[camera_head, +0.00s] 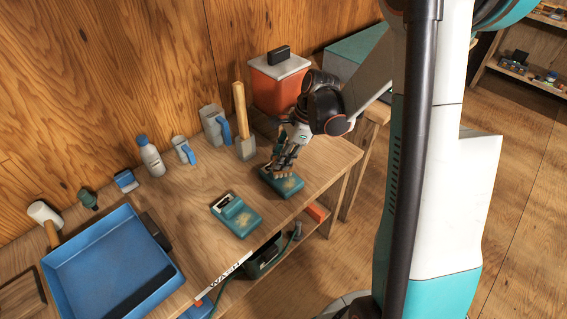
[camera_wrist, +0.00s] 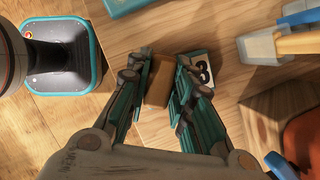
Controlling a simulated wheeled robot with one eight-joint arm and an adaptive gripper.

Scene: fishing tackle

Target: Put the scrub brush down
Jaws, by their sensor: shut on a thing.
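My gripper (camera_head: 283,166) is low over the right part of the wooden workbench, directly above a teal block-like pad (camera_head: 284,187) with a yellowish patch. In the wrist view my gripper (camera_wrist: 162,65) has its two fingers on either side of a brown block (camera_wrist: 158,83), which looks like the scrub brush; its bristles are hidden. A white card with a black number (camera_wrist: 203,72) is beside the right finger. I cannot tell whether the brush touches the pad or bench.
A similar teal pad (camera_head: 240,219) lies to the left. A blue tray (camera_head: 97,271) fills the left end. The bench's front edge is close.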

